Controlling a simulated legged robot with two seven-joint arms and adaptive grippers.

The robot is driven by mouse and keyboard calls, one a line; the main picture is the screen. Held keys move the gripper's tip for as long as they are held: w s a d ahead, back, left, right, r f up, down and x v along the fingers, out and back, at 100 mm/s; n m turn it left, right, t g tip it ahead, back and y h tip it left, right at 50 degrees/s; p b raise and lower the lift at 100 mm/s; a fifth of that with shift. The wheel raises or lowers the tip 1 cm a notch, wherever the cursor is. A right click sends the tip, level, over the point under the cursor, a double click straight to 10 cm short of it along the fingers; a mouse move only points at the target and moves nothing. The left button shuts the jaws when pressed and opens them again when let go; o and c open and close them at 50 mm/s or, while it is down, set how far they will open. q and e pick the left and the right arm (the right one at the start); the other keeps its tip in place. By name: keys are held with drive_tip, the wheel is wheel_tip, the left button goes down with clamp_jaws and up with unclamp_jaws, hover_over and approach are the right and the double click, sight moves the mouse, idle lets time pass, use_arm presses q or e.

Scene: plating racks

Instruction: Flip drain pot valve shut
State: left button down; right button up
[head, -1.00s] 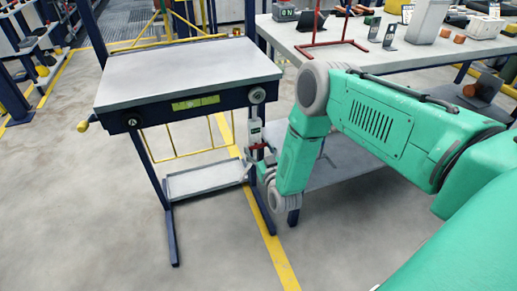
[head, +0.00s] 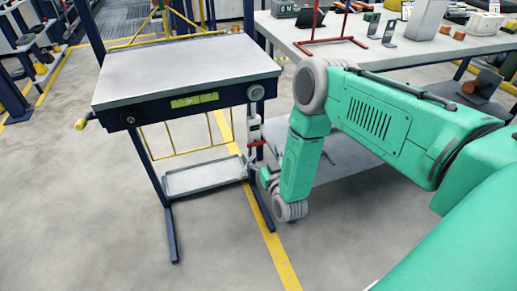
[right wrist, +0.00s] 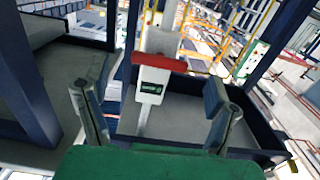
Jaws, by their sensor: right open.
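The drain pot (head: 254,128) is a narrow white-grey unit mounted by the right leg of the workbench. Its red valve handle (head: 257,143) sits low on it and lies crosswise. My right gripper (head: 250,167) is just below the handle in the head view. In the right wrist view its two fingers (right wrist: 148,92) are spread wide on either side of the pot, apart from it and empty. My left gripper is out of view.
The workbench (head: 185,70) has a bare grey top and a lower tray (head: 205,177) close to my right gripper. A long table (head: 400,55) with devices stands to the right. The floor in front is clear.

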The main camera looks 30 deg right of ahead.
drive_tip(key=v, duration=0.8)
drive_tip(key=shift+s+f, duration=0.15)
drive_tip(key=shift+s, duration=0.2)
drive_tip(key=s+a+f+n+g+y+p, duration=0.2)
drive_tip(key=s+a+f+g+y, duration=0.25)
drive_tip(key=s+a+g, duration=0.35)
drive_tip(key=s+r+g, duration=0.1)
drive_tip(key=s+g, duration=0.3)
drive_tip(key=s, duration=0.5)
drive_tip(key=s+d+r+n+g, duration=0.1)
drive_tip(key=s+g, duration=0.3)
drive_tip(key=s, duration=0.5)
drive_tip(key=shift+s+d+r+g+p, duration=0.35)
drive_tip(key=shift+r+g+p, duration=0.1)
drive_tip(key=shift+r, duration=0.15)
